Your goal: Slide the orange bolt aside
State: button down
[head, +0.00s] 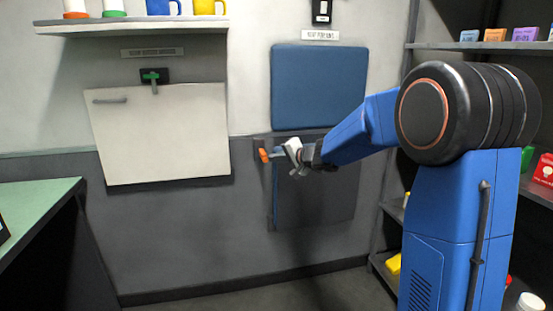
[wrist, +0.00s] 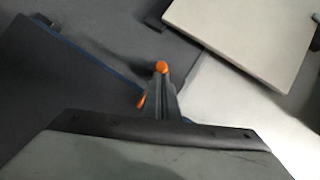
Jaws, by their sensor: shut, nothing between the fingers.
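The orange bolt (head: 264,155) shows as a small orange knob on the dark wall mount at the left edge of the folded seat, below the blue backrest pad (head: 318,87). In the wrist view an orange round end (wrist: 162,67) shows just past the fingertips, and a second orange piece (wrist: 141,101) shows left of the fingers. My gripper (head: 279,154) is shut and empty, just right of the knob. In the wrist view my gripper (wrist: 162,96) partly hides the bolt's surroundings. I cannot tell whether the fingers touch the bolt.
A white folded panel (head: 160,135) with a green latch (head: 151,77) hangs left of the bolt. The dark seat panel (head: 316,195) lies behind my arm. A shelf with mugs (head: 130,26) is above, a green-topped counter (head: 38,205) at left. Stocked shelves stand at right.

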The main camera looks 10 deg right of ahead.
jog(key=a, duration=0.5)
dwell(0.4)
jog(key=shift+d+r, duration=0.25)
jog(key=shift+d, duration=0.15)
send_near(264, 158)
jog(key=s+d+r, duration=0.2)
jog(key=s+r, duration=0.1)
jog(key=s, duration=0.1)
jog(key=shift+d, duration=0.1)
jog(key=shift+f, duration=0.1)
